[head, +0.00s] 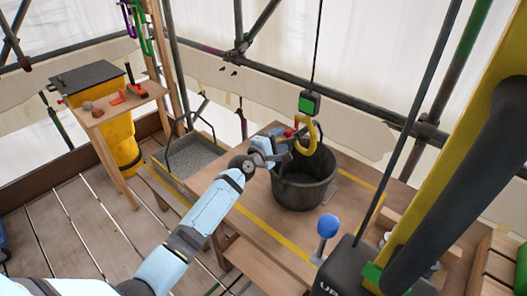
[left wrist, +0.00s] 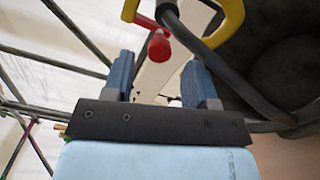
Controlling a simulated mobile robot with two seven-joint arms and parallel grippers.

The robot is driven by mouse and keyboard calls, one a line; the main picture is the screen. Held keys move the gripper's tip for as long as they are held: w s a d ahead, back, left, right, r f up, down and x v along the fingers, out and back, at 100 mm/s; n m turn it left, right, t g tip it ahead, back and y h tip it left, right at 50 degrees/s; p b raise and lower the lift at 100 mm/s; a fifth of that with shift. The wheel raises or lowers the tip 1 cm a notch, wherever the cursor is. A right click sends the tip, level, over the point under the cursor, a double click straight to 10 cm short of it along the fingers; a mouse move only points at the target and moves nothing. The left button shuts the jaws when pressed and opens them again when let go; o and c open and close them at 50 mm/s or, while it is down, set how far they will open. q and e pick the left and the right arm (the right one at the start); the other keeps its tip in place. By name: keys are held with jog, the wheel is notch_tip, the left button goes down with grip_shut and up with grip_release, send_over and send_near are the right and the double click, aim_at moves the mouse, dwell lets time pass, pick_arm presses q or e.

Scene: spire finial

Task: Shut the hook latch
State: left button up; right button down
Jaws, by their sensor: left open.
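The yellow hook (head: 313,137) hangs on a cable below a green and black block (head: 309,103), just above the dark bucket. In the left wrist view the hook (left wrist: 232,20) shows at the top, cut off by the frame edge. A red latch lever with a round knob (left wrist: 159,46) sticks out beside it; whether the latch is open cannot be told. The bucket's grey handle (left wrist: 225,70) passes at the hook and seems to lie within its curve. My left gripper (left wrist: 160,82) is open and empty, its fingertips just short of the red knob. My right gripper is out of view.
The black bucket (head: 303,183) stands on a wooden platform with yellow edge lines (head: 265,233). A blue ball-topped lever (head: 328,226) stands in front. A gravel tray (head: 192,157) lies left. Scaffold poles and a yellow boom (head: 455,130) flank the right.

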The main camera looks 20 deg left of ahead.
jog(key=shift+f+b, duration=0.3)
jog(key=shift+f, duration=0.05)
pick_arm(q)
jog(key=v, duration=1)
jog(key=shift+s, duration=0.15)
